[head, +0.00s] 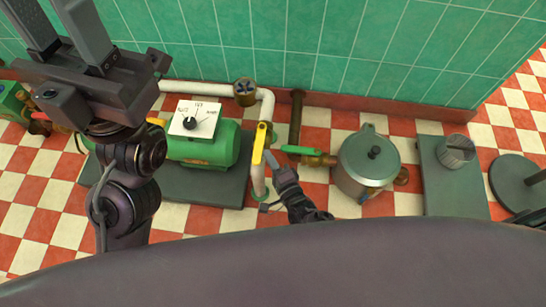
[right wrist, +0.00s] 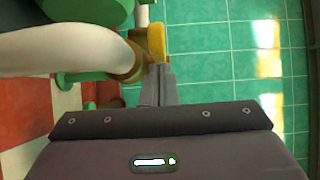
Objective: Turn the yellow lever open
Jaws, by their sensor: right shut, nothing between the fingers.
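The yellow lever (head: 259,143) sits on a valve of the white pipe and lies roughly along the pipe's downward run. My right gripper (head: 269,156) is shut and empty, with its fingertips close beside the lever on its right. In the right wrist view, the shut fingers (right wrist: 159,72) point at the yellow lever (right wrist: 157,42), and their tips are at or very near its end. I cannot tell whether they touch. My left gripper (head: 52,25) is raised at the upper left, open and empty, far from the lever.
A green lever (head: 301,150) and a grey-green kettle (head: 368,162) stand to the right. A green tank with a white dial plate (head: 197,118) is on the left. The white pipe (right wrist: 75,55) is close by in the wrist view. A green tiled wall (head: 330,45) stands behind.

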